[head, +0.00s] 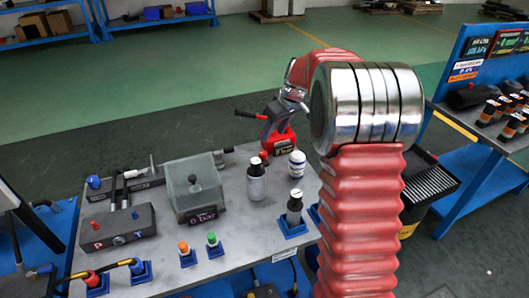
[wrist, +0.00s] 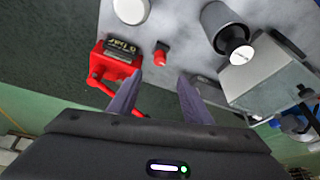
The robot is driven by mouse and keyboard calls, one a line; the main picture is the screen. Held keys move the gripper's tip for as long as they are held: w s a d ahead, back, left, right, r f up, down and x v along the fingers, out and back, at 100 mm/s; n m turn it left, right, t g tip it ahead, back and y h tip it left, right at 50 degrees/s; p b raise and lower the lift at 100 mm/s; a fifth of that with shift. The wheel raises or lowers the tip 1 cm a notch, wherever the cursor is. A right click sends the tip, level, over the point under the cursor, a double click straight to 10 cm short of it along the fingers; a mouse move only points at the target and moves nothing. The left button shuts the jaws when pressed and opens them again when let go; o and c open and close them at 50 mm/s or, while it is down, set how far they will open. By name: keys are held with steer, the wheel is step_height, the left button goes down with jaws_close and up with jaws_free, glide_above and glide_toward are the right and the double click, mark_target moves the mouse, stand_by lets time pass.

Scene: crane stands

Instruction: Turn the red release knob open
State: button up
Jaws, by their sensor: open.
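A small red knob (wrist: 160,56) stands on the grey bench top in the wrist view, just beyond the gap between my fingertips. In the head view a small red knob (head: 264,156) shows behind a grey bottle and left of a red unit. My gripper (wrist: 159,80) is open and empty, with one finger on each side of the line to the knob. Whether the fingers are level with it I cannot tell.
A grey bottle (head: 256,183) and a white jar (head: 297,164) stand near the knob. A clear-covered box (head: 194,187) and a dark valve block (head: 118,228) with red and blue knobs stand further left. Small orange and green-capped fittings (head: 212,245) line the front edge.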

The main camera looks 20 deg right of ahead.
mark_target(263, 153)
stand_by(0.4)
steer(key=x, duration=1.3)
steer(key=shift+a+f, duration=0.1)
steer(key=shift+f, duration=0.3)
steer(key=shift+c, duration=0.3)
steer(key=c, duration=1)
